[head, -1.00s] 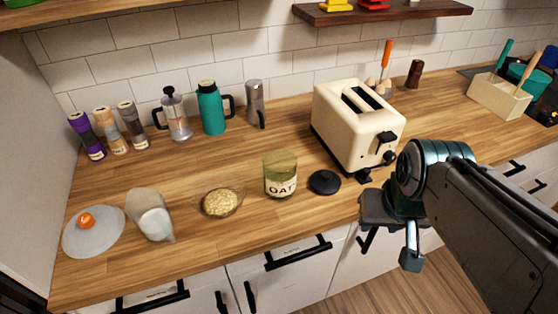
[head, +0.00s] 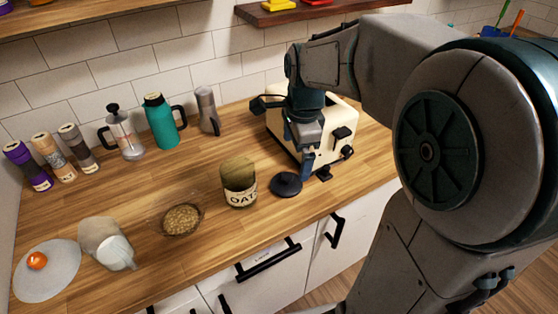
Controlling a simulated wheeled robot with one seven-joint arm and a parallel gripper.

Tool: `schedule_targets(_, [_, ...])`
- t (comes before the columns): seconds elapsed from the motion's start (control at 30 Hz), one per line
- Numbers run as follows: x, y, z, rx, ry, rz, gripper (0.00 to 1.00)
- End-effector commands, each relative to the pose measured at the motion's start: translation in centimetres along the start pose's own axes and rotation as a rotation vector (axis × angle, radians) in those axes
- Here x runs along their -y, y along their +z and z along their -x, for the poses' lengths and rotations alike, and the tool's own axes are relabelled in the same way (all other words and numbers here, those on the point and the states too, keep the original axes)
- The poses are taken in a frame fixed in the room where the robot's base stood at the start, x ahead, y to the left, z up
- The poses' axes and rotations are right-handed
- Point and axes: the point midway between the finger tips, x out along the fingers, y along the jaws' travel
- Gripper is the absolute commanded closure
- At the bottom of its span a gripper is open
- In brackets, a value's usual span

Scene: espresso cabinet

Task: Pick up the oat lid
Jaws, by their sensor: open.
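The oat lid, a dark round disc with a low knob (head: 286,184), lies flat on the wooden counter. It is just right of the oat jar (head: 239,190), a glass jar labelled OATS. My gripper (head: 305,160) is open and points down, above and slightly right of and behind the lid, in front of the toaster. It appears apart from the lid. One finger shows clearly; the other is hard to make out.
The cream toaster (head: 345,120) stands close behind and right of my gripper. A teal flask (head: 161,125) stands behind. Open counter lies between.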

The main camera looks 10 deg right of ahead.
Motion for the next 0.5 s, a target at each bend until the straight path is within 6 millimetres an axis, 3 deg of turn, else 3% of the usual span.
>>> schedule_targets(0.2, [4.4,-0.2,-1.6,-0.032,0.054,-0.476,0.00])
schedule_targets(0.5, [7.0,-0.4,-2.9,-0.073,0.074,-0.798,0.00])
